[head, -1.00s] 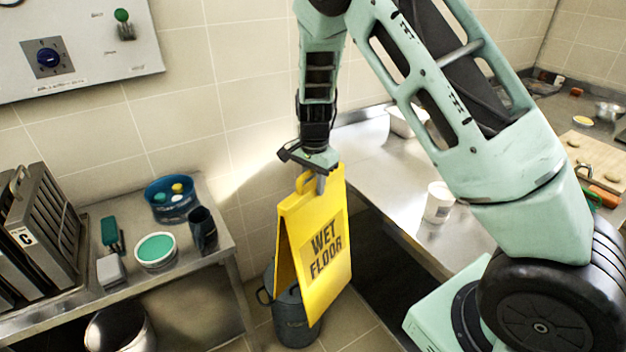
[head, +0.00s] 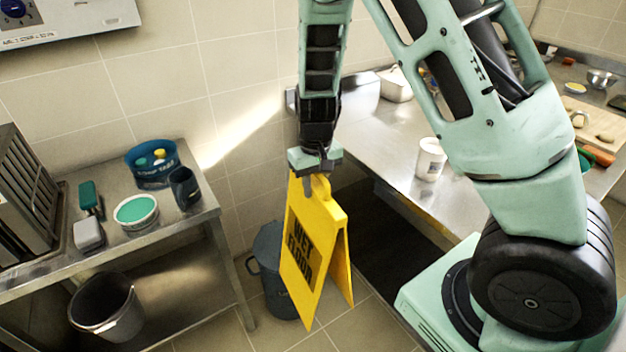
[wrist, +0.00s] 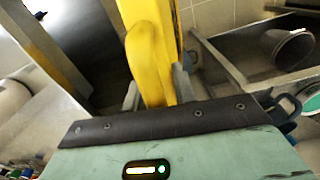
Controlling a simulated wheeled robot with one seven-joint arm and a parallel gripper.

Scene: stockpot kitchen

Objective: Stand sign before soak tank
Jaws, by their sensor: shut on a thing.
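The yellow "WET FLOOR" sign (head: 313,245) hangs upright from my gripper (head: 312,178) in the head view, its two panels spread at the bottom. My gripper is shut on the top of the sign. In the wrist view the sign (wrist: 148,45) runs away from between the fingers (wrist: 156,95). The sign hangs in front of a grey bucket with a handle (head: 272,275) and partly covers it. Whether the sign's feet touch the floor I cannot tell. I cannot make out a soak tank for certain.
A steel table (head: 215,205) at left holds a blue tub (head: 150,172), a dark cup (head: 184,188) and a green-filled bowl (head: 136,211). A bin (head: 108,308) stands beneath. A steel counter (head: 385,140) at right carries a white cup (head: 430,160). Tiled floor (head: 350,325) shows below the sign.

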